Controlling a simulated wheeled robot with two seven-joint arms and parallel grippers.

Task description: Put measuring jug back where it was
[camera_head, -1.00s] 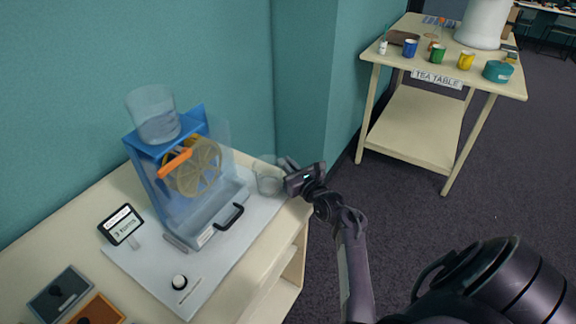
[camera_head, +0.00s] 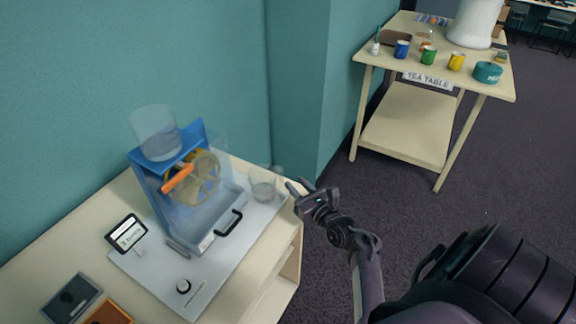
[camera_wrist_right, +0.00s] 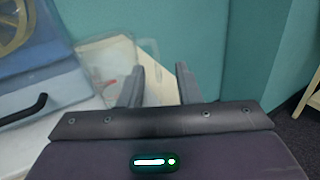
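The measuring jug (camera_head: 263,189) is clear and see-through. It stands upright at the right end of the pale grey board (camera_head: 222,265), beside the blue water-wheel model (camera_head: 160,188). My right gripper (camera_head: 297,186) is just right of the jug, apart from it, with empty fingers pointing towards it. In the right wrist view, the two fingers (camera_wrist_right: 160,72) are spread with a gap between them. The jug (camera_wrist_right: 108,62) shows faintly left of the fingers there, its outline hard to make out. My left gripper is not in view.
A clear tank (camera_head: 156,133) tops the model, with an orange part (camera_head: 178,179) at its wheel. A small display (camera_head: 127,233) and a knob (camera_head: 183,286) are to the left and front. The tea table (camera_head: 405,134) with cups stands back right. Open carpet lies between.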

